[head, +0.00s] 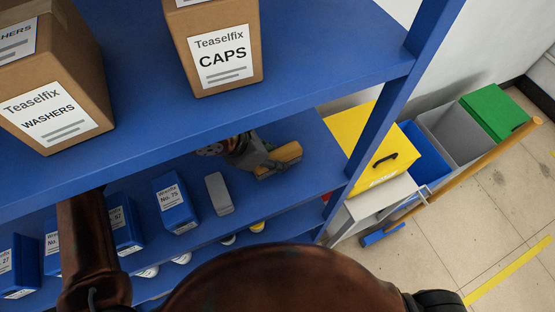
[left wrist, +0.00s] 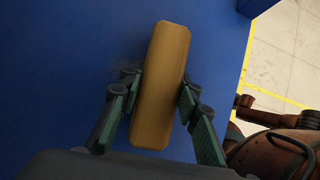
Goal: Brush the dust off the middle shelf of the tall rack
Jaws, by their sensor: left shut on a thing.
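A brush with a tan wooden back (head: 281,157) is at the right part of the middle blue shelf (head: 318,140) of the tall rack. My left gripper (head: 262,157) reaches in under the upper shelf and is shut on the brush. In the left wrist view the wooden back (left wrist: 162,85) stands lengthwise between the two fingers (left wrist: 160,105), over the blue shelf surface (left wrist: 60,70). The bristles are hidden, so I cannot tell whether they touch the shelf. A faint dark smudge beside the left finger may be dust or shadow. My right gripper is out of view.
On the middle shelf, a grey block (head: 218,194) and blue labelled boxes (head: 174,203) stand left of the brush. The upper shelf (head: 300,60) bears cardboard boxes (head: 222,45) above. The rack's blue post (head: 390,110) is right. Beyond it are a yellow-topped box (head: 372,150) and bins.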

